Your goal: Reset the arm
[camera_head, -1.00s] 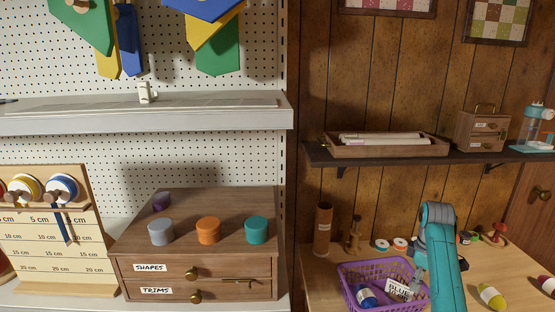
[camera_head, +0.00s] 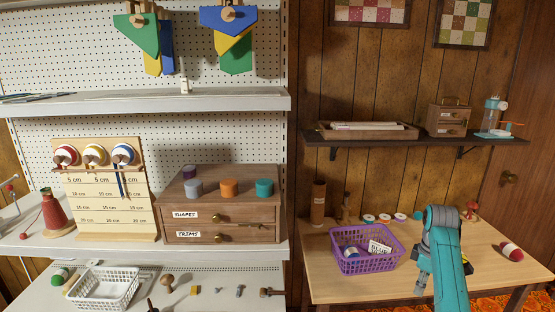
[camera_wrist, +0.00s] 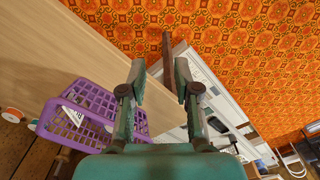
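My teal arm shows at the right in the head view, bent downward. My gripper (camera_head: 421,286) hangs over the front part of the wooden table (camera_head: 330,285), in front and to the right of the purple basket (camera_head: 372,264). In the wrist view my gripper (camera_wrist: 161,82) has its two fingers apart, with nothing held between them. The basket also shows at the left in the wrist view (camera_wrist: 75,122), clear of the fingers. It holds a blue-and-white spool (camera_head: 351,252) and a label card reading "BLUE" (camera_head: 380,247).
A red-and-white spool (camera_head: 511,252) lies at the table's right. Several small spools line its back. Left stand a wooden drawer cabinet (camera_head: 220,212), a ribbon rack (camera_head: 108,200) and a white basket (camera_head: 103,287). A dark shelf (camera_head: 400,143) hangs above the table. Orange patterned floor (camera_wrist: 260,30) is open.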

